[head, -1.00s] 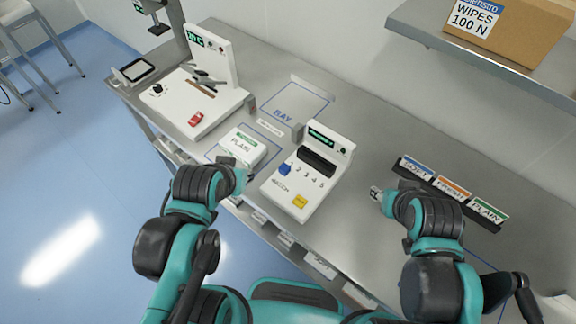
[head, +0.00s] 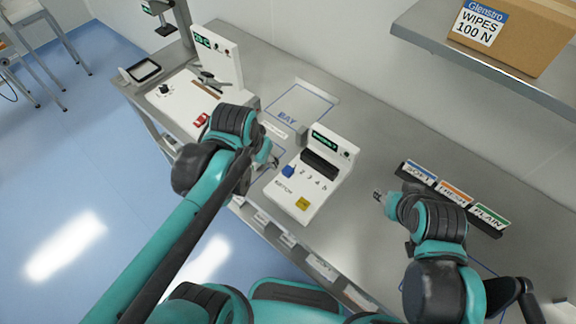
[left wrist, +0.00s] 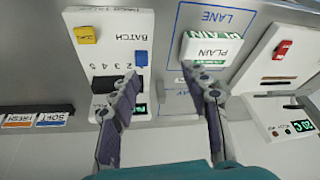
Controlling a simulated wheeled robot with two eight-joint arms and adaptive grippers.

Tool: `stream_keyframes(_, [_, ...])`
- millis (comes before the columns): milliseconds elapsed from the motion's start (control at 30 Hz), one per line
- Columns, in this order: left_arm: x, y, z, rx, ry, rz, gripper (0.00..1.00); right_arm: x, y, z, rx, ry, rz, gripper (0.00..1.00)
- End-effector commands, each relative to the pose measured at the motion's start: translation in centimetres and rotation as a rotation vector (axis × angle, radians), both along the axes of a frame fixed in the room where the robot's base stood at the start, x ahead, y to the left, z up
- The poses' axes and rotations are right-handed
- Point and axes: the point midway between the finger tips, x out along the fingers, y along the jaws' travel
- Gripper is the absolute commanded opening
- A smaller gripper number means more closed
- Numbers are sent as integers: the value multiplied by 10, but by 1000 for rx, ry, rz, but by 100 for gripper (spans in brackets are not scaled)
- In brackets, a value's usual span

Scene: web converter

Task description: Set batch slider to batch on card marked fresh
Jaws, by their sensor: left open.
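The batch unit (head: 327,188) is a white box with a row of numbers. Its blue slider knob (head: 288,171) sits at the low end, beside the 2; it also shows in the left wrist view (left wrist: 141,58). The card marked FRESH (head: 453,193), with an orange band, stands in a dark rack between SOFT (head: 420,171) and PLAIN (head: 490,215). No batch number is readable on it. My left gripper (left wrist: 160,78) is open and empty, its fingers spread above the gap beside the slider knob. My right gripper (head: 378,195) is above the counter, left of the cards; its fingers are too small to judge.
A yellow button (head: 302,203) is on the batch unit's near end. A white PLAIN pack (left wrist: 211,48) lies in the lane beside it. A white machine with a red switch (head: 202,119) stands left. The counter between batch unit and card rack is mostly clear.

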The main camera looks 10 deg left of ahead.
Motion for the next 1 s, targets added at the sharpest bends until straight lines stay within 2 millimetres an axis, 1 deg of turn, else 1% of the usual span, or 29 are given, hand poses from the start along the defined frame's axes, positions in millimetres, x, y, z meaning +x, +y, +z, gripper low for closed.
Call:
stream_keyframes(33, [13,-7,-1,11,43,-37,47,0,0,3,0,0,0,40])
stream_keyframes(200, [44,-30,-21,48,190,-162,47,0,0,9,0,0,0,40])
stream_keyframes(300, [58,-42,-35,65,260,-222,47,0,0,11,0,0,0,40])
stream_keyframes(400, [66,-50,-47,76,311,-265,47,0,0,12,0,0,0,40])
stream_keyframes(533, [71,-56,-57,82,346,-296,47,0,0,13,0,0,0,40])
stream_keyframes(667, [71,-57,-68,83,355,-302,47,0,0,10,0,0,0,40])
stream_keyframes(1000, [71,-57,-122,84,352,-301,47,0,0,-5,0,0,0,40])
